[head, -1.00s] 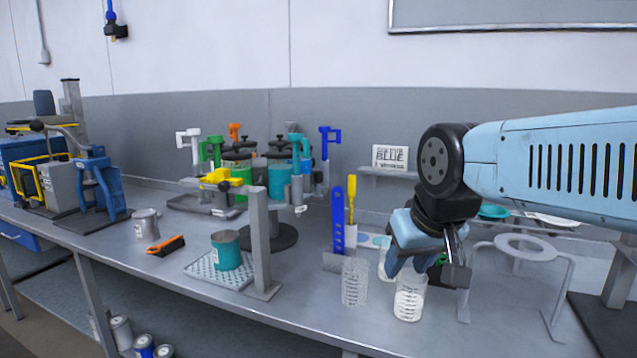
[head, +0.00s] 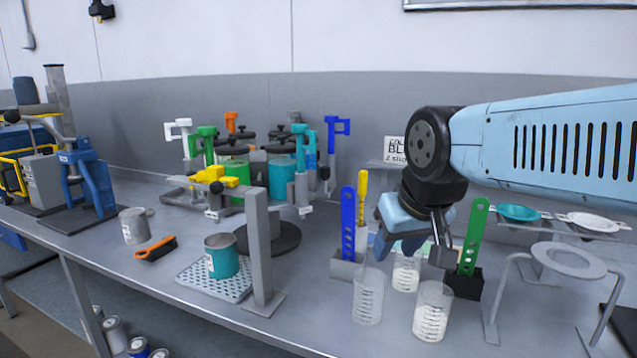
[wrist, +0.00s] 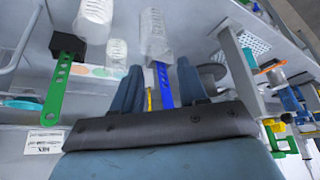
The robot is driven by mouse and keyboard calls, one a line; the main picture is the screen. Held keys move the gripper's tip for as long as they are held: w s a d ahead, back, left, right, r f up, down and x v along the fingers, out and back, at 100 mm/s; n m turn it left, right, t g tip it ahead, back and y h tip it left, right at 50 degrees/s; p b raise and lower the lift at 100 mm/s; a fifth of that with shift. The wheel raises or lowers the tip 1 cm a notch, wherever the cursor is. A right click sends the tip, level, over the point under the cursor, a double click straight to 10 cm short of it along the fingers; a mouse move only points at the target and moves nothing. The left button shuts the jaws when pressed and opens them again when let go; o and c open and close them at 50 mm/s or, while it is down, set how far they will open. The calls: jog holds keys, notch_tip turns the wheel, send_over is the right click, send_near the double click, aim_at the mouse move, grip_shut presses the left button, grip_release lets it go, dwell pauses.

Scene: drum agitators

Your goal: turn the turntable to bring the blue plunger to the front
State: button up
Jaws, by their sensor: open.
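Green (head: 207,140), white (head: 180,128) and orange (head: 231,121) handles are on the left and back, and a yellow one (head: 215,177) faces the front. My gripper (head: 397,243) is open and empty, right of the turntable and apart from it. Its two fingers also show in the wrist view (wrist: 160,88).
A grey post (head: 260,250) stands before the turntable, beside a teal can (head: 222,258) on a perforated mat. A partly hidden sign (head: 395,150) stands behind.

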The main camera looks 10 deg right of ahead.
jog(key=shift+o, duration=0.9)
jog(key=shift+r, duration=0.1)
jog(key=shift+o, duration=0.5)
jog(key=w+r+n+g, duration=0.1)
jog(key=w+r+n, duration=0.3)
jog(key=w+r, duration=0.3)
jog(key=w, duration=0.3)
jog(key=shift+w+r+n, duration=0.3)
jog(key=shift+w+r, duration=0.1)
notch_tip(320, 180, up, 2)
jog(key=r+n+g, duration=0.1)
jog(key=n+g, duration=0.3)
jog(key=n, duration=0.8)
send_over(325, 182)
jog(key=shift+w+d+f, duration=0.15)
jog(key=shift+d+f, duration=0.1)
jog(key=shift+w+f+n+g, duration=0.25)
jog(key=shift+w+n+g, duration=0.05)
jog(key=shift+w+n, duration=0.25)
jog(key=shift+f, duration=0.2)
notch_tip(325, 182, down, 13)
jog(key=shift+f, duration=0.15)
